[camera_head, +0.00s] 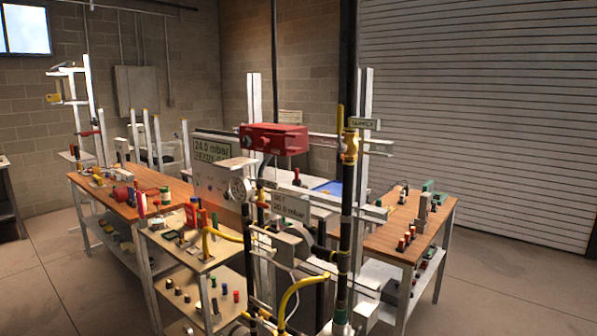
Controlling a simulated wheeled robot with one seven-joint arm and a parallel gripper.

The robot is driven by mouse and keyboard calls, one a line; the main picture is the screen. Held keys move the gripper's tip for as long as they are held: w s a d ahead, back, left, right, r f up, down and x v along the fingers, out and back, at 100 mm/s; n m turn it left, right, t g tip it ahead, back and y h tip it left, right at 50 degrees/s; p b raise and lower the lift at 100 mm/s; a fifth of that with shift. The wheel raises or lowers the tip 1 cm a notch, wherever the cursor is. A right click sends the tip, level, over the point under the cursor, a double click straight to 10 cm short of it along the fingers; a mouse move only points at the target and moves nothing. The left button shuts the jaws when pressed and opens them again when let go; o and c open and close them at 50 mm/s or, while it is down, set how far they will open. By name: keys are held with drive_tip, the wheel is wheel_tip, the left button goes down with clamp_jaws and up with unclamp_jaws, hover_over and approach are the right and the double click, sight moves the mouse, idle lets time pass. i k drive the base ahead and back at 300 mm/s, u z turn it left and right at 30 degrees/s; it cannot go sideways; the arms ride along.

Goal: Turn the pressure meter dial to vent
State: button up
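A meter with a display (213,148) that reads about "24.0 mbar" stands left of the middle, over the near end of the left bench. Its pale front panel (205,181) carries small controls that are too small to read. A round grey dial-like part (239,187) sits at the right edge of this panel. I cannot tell for sure whether it is the meter's dial, nor which position it points to. Pipes and posts to its right partly cover the area. I cannot make out my gripper in this view.
A red box (273,138) hangs right of the display. A tall black pipe (346,220) and yellow hoses (297,290) stand in front. Wooden benches (125,196) with small parts lie left and right (405,238). Floor is open at the right (510,290).

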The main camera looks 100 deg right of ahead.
sight(226, 196)
drive_tip(key=z, duration=2.75)
drive_tip(key=i, duration=1.65)
drive_tip(key=u, duration=1.1)
drive_tip(key=i, duration=0.65)
drive_tip(key=u, duration=0.35)
